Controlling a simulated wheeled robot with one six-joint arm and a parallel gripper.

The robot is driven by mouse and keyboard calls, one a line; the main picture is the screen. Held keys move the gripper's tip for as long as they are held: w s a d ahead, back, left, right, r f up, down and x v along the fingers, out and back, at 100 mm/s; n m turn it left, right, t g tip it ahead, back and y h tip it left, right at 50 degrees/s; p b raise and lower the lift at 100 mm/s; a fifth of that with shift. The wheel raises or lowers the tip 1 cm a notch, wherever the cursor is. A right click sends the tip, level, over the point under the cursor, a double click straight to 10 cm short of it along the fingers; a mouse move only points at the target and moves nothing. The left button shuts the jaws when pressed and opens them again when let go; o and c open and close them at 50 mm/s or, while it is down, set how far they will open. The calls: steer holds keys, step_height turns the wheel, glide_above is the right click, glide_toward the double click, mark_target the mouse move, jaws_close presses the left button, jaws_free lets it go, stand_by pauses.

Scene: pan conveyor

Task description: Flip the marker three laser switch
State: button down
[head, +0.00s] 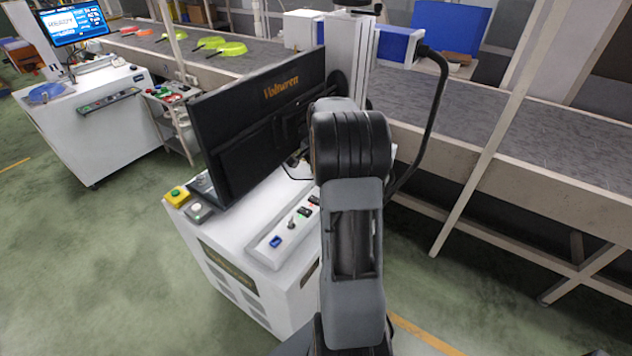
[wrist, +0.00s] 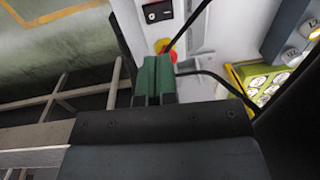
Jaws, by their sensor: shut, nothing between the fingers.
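A white laser marker cabinet (head: 245,230) stands in the middle of the head view under a black monitor (head: 262,115). A raised control strip (head: 268,255) on its top carries a blue switch (head: 275,242), a dark knob or key (head: 291,223) and small black switches (head: 304,211). I cannot read which marker number this is. In the wrist view, my gripper (wrist: 155,62) has its green fingers together and empty. A red and yellow emergency stop (wrist: 166,48) lies just beyond the fingertips. A black switch (wrist: 158,11) sits farther up on the white panel. My arm hides the gripper in the head view.
A yellow box with a green button (head: 176,194) and a grey button box (head: 197,211) sit at the cabinet's left corner. A conveyor (head: 545,140) runs behind, with green pans (head: 229,48). Another white marker cabinet (head: 100,130) stands at left.

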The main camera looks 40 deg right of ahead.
steer(key=shift+s+r, duration=0.1)
steer(key=shift+r, duration=1.35)
steer(key=s+a+r+n+t, duration=0.1)
steer(key=s+a+r+n, duration=0.1)
steer(key=s+a+n, duration=0.5)
steer(key=s+a+r+n+t, duration=0.2)
steer(key=s+a+n, duration=0.5)
steer(key=a, duration=1.2)
steer(key=shift+s+a+n, duration=0.15)
steer(key=shift+s+n, duration=0.15)
steer(key=shift+s, duration=0.75)
